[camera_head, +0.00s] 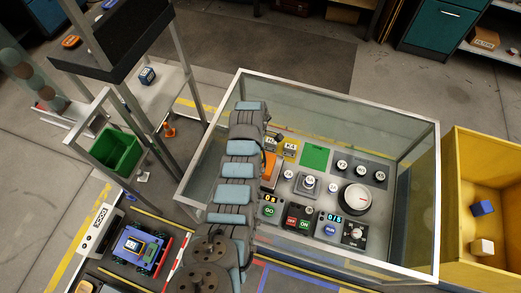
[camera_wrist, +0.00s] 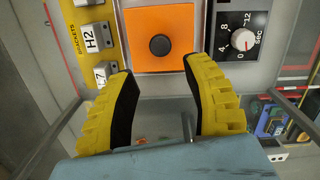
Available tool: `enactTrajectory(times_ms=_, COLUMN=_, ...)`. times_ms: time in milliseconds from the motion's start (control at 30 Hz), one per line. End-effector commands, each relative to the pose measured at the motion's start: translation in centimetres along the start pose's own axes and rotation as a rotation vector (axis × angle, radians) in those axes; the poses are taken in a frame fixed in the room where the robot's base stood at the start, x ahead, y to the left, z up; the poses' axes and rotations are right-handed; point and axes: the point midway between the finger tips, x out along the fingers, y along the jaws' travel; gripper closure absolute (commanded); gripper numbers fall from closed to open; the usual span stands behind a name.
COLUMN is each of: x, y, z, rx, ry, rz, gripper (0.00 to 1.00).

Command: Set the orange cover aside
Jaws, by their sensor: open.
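The orange cover (camera_wrist: 160,22) is a flat orange square with a round black knob (camera_wrist: 159,45) in its middle, seen at the top of the wrist view. In the head view the cover (camera_head: 269,171) shows partly, beside my arm on the bench panel. My gripper (camera_wrist: 157,67) is open, with its yellow, black-lined fingers spread below the cover in the wrist view. The knob lies just beyond and between the fingertips, and nothing is held. In the head view my arm hides part of the panel.
Clear walls with a metal rim (camera_head: 340,97) surround the panel. Beside the cover are a yellow strip with H2 (camera_wrist: 92,38) and a seconds dial (camera_wrist: 243,39). A green pad (camera_head: 315,157) lies on the panel. A yellow bin (camera_head: 456,215) stands right, a green bin (camera_head: 116,151) left.

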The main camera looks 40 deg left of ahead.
Motion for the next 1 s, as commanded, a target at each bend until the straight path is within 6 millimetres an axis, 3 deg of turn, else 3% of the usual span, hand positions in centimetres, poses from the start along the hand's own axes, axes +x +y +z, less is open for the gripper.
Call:
enactTrajectory(times_ms=100, x=-1.6, y=0.1, z=0.1, rx=0.000, ry=0.000, rz=0.006, gripper=0.50)
enactTrajectory(times_ms=300, x=-2.8, y=-0.1, z=0.0, rx=0.001, ry=0.000, rz=-0.001, gripper=0.50)
enactTrajectory(times_ms=1000, x=-3.0, y=0.0, z=0.0, rx=0.000, ry=0.001, rz=0.001, gripper=0.50)
